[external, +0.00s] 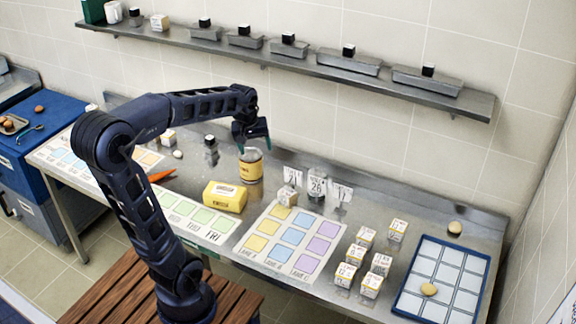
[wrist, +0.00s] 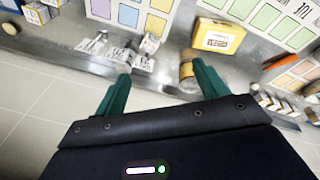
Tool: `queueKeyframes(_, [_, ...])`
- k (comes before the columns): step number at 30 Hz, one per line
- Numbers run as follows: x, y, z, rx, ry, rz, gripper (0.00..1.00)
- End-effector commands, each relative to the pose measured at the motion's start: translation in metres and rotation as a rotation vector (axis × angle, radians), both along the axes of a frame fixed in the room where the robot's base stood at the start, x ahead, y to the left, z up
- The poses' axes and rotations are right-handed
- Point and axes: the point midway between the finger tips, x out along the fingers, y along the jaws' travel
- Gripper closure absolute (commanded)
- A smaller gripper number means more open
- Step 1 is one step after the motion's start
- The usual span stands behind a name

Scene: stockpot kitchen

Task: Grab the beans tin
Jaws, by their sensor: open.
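A tin with a yellow label (external: 251,168) stands upright on the steel counter near the wall. It looks like the beans tin, but I cannot read its label clearly. My gripper (external: 254,146) is open above and close to this tin in the external view. In the wrist view, my gripper (wrist: 162,71) has its teal fingers spread wide. The tin (wrist: 187,72) shows there beside the right finger, which partly hides it. It does not appear centred between the fingers, and I cannot tell whether they touch it.
A yellow box (external: 225,197) lies in front of the tin. Small white cards and a jar (external: 317,185) stand to its right. A dark shaker (external: 210,150) and an orange object (external: 161,175) are to its left. A shelf (external: 300,60) with lidded pans runs above.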

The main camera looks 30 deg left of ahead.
Motion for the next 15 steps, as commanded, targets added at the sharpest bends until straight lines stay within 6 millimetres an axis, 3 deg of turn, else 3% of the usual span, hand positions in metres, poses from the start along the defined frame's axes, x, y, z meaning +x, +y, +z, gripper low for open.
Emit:
queueKeyframes(8, [0.075, -0.020, -0.022, -0.042, 0.069, 0.191, 0.27])
queueKeyframes(15, [0.136, -0.040, -0.053, -0.064, 0.124, 0.363, 0.27])
